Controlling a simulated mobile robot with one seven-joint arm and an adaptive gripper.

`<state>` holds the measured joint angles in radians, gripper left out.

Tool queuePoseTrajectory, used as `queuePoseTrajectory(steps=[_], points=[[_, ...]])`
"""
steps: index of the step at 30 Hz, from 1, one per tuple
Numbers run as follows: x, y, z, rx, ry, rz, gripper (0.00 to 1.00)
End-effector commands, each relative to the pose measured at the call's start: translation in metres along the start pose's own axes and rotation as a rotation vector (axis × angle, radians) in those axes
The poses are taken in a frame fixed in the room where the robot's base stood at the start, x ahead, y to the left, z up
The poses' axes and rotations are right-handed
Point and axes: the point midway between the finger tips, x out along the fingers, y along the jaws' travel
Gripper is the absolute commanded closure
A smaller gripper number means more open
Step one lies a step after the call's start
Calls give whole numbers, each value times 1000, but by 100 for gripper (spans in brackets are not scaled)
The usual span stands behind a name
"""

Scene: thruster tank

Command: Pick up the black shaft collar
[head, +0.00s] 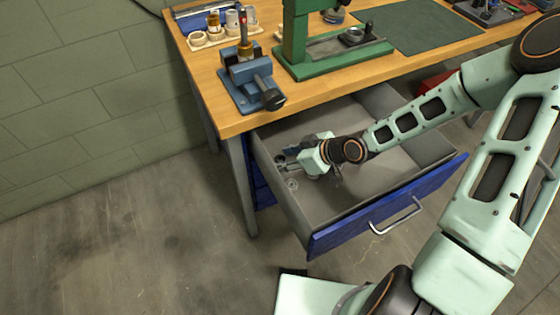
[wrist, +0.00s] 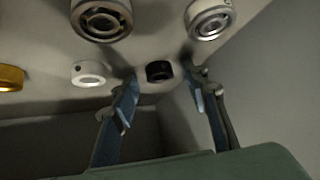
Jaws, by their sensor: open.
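The black shaft collar (wrist: 159,71) lies on the drawer floor in the wrist view, near the drawer wall. My gripper (wrist: 164,82) is open. Its two blue-grey fingers reach down on either side of the collar, with a gap visible on both sides; I cannot tell how far above the floor the tips are. In the head view my gripper (head: 284,162) is inside the open drawer (head: 345,225), near its left wall. I cannot make out the black collar in the head view.
In the wrist view a pale collar (wrist: 88,73), a brass ring (wrist: 10,77) and two bearing-like rings (wrist: 102,19) (wrist: 208,20) lie nearby. The drawer walls stand close around my gripper. The wooden workbench (head: 225,125) overhangs the drawer's back, with a blue vise (head: 250,80) on it.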

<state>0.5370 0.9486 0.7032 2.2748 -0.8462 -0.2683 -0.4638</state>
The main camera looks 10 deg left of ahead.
Motion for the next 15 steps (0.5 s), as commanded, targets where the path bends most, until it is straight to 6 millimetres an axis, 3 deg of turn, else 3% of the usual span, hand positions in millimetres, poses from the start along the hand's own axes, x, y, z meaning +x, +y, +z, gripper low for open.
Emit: queuePoseTrajectory(steps=[5, 15], points=[[0, 0, 0, 0, 0, 0, 60], [0, 0, 0, 0, 0, 0, 96]])
